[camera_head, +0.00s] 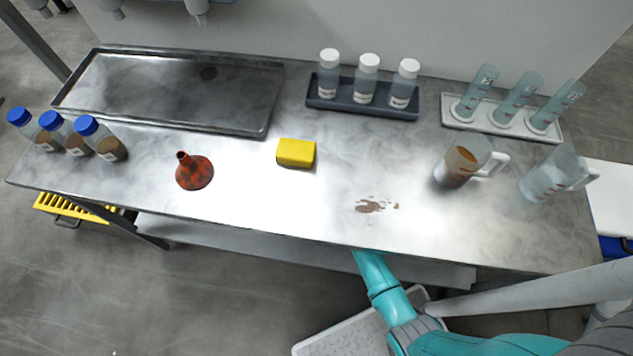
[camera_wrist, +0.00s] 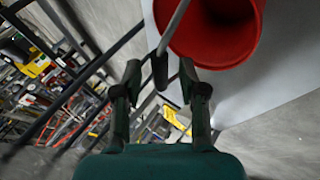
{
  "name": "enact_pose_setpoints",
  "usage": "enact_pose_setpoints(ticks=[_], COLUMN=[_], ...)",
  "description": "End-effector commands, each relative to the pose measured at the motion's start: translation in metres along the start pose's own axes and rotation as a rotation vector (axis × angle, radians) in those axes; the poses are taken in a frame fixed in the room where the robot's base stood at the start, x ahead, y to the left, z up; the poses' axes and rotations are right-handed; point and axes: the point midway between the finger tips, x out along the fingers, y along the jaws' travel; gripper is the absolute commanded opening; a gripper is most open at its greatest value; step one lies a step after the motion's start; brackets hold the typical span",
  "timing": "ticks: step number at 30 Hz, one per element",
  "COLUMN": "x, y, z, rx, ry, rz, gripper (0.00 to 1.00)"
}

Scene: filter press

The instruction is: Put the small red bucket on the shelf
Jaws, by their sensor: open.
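The red bucket (camera_wrist: 218,25) shows in the wrist view at the top, with its open mouth and dark inside towards the camera. A thin grey bail with a dark grip (camera_wrist: 159,68) hangs from it. My gripper (camera_wrist: 161,76) is open, with the dark grip between its two fingertips; I cannot tell whether either finger touches it. The bucket is in front of a pale grey surface. In the head view the bucket and my gripper are hidden below the bench's front edge. A grey lower shelf (camera_head: 300,256) runs under the bench there.
The steel bench (camera_head: 240,210) holds a yellow sponge (camera_head: 296,153), a red funnel (camera_head: 194,172), a jug of brown liquid (camera_head: 461,161), bottles, cylinders and a brown spill (camera_head: 372,206). A yellow crate (camera_head: 70,208) stands under its left end. Dark bars (camera_wrist: 75,85) cross the wrist view's left.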

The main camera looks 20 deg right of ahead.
Motion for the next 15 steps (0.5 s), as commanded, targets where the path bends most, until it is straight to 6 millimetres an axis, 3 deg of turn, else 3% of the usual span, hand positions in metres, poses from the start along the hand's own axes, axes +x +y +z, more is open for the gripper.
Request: enact_pose_setpoints(ticks=[9,15], x=[-0.044,-0.057], y=[0.000,0.000], z=[0.000,0.000], rx=[0.000,0.000], ry=[0.000,0.000], rz=[0.000,0.000], gripper=[0.42,0.42])
